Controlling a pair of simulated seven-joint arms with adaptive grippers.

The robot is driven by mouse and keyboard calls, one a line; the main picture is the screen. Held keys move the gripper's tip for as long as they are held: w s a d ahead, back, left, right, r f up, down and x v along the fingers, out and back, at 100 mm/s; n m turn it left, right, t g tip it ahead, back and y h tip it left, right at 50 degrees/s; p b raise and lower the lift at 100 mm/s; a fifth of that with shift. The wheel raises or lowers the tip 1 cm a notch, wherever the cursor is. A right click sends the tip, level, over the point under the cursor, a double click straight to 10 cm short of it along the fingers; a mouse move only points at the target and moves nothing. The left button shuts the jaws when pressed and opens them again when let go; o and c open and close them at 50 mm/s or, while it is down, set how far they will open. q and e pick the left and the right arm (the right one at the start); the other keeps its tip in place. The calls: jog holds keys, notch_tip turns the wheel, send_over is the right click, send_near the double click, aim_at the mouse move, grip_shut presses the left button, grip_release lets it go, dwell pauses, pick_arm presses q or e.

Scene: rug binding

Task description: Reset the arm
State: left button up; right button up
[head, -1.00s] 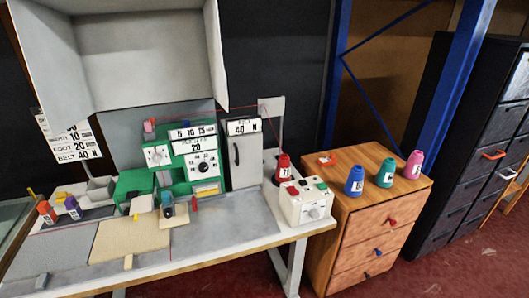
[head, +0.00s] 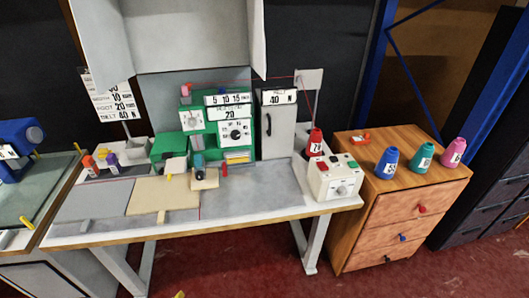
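Neither of my grippers nor my arms can be made out in the head view. The workbench (head: 240,200) carries a green binding machine (head: 165,148) with dials and number plates. A tan rug piece (head: 165,195) lies flat on the bench front. A red thread cone (head: 315,142) stands beside a white control box (head: 338,180) at the bench's right end. A thin red thread runs above the machine towards the post over the cone.
A wooden drawer unit (head: 385,225) at the right holds a blue cone (head: 387,163), a teal cone (head: 422,158) and a pink cone (head: 453,152). A second table (head: 50,192) with a blue machine (head: 20,140) stands left. The bench's right front is clear.

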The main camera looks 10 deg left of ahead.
pick_arm(q)
jog(key=s+d+f+g+h, duration=0.1)
jog(key=s+f, duration=0.2)
jog(key=f, duration=0.6)
jog(key=s+d+f+n+g+h, duration=0.1)
jog(key=s+d+f, duration=0.1)
jog(key=f, duration=0.7)
jog(key=s+d+f+g, duration=0.1)
jog(key=s+f, duration=0.2)
jog(key=f, duration=0.5)
jog(key=s+f+n+g+h, duration=0.1)
jog(key=s+f+n, duration=0.1)
jog(key=s+f, duration=1.2)
jog(key=s, duration=0.4)
jog(key=shift+a+f+g, duration=0.35)
jog(key=shift+f+g, duration=0.05)
